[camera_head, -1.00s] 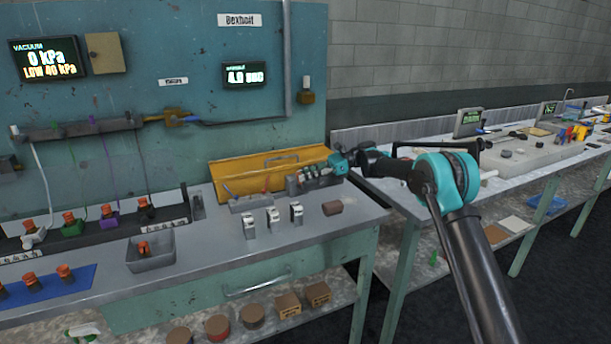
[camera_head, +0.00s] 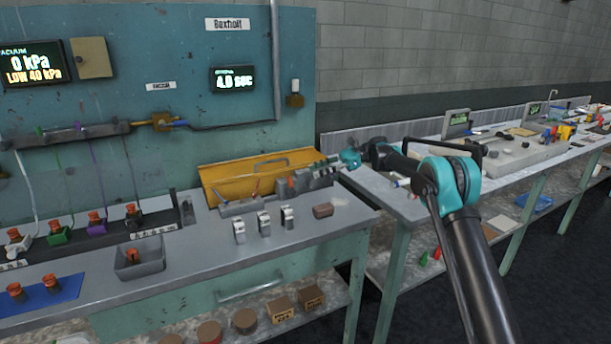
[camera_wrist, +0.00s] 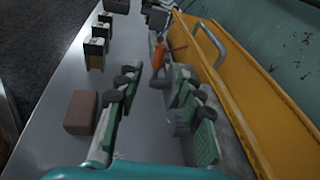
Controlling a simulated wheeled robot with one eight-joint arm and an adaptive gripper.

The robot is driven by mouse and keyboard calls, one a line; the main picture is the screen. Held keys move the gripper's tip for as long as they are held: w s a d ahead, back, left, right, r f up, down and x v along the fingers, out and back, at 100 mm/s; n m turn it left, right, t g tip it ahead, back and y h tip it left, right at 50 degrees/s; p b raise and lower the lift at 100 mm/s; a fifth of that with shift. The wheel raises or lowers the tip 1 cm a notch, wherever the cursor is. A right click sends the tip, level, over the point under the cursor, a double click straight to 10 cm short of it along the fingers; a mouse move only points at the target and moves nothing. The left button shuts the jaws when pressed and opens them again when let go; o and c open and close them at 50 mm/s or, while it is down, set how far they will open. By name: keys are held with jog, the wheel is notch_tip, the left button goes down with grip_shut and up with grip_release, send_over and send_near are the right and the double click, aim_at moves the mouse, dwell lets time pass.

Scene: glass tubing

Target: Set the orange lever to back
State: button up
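An orange lever-like piece (camera_wrist: 158,55) stands on a grey base beside the yellow toolbox in the wrist view. It looks like the orange lever and appears slightly tilted; its exact setting is not clear. In the head view a small orange piece (camera_head: 282,188) shows at the same place, just left of my gripper. My gripper (camera_head: 318,166) is above the bench's right end, by the toolbox's right end. In the wrist view my gripper (camera_wrist: 155,105) has its green-padded fingers wide apart with nothing between them. The orange piece lies beyond the fingertips.
The yellow toolbox (camera_head: 225,180) with its handle stands close behind the lever. A brown block (camera_head: 323,210) and three small metal clamps (camera_head: 264,223) stand in front. A grey bin (camera_head: 138,262) is further left. The bench front between is bare.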

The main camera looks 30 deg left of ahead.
jog(key=shift+v, duration=1.5)
jog(key=shift+c, duration=0.3)
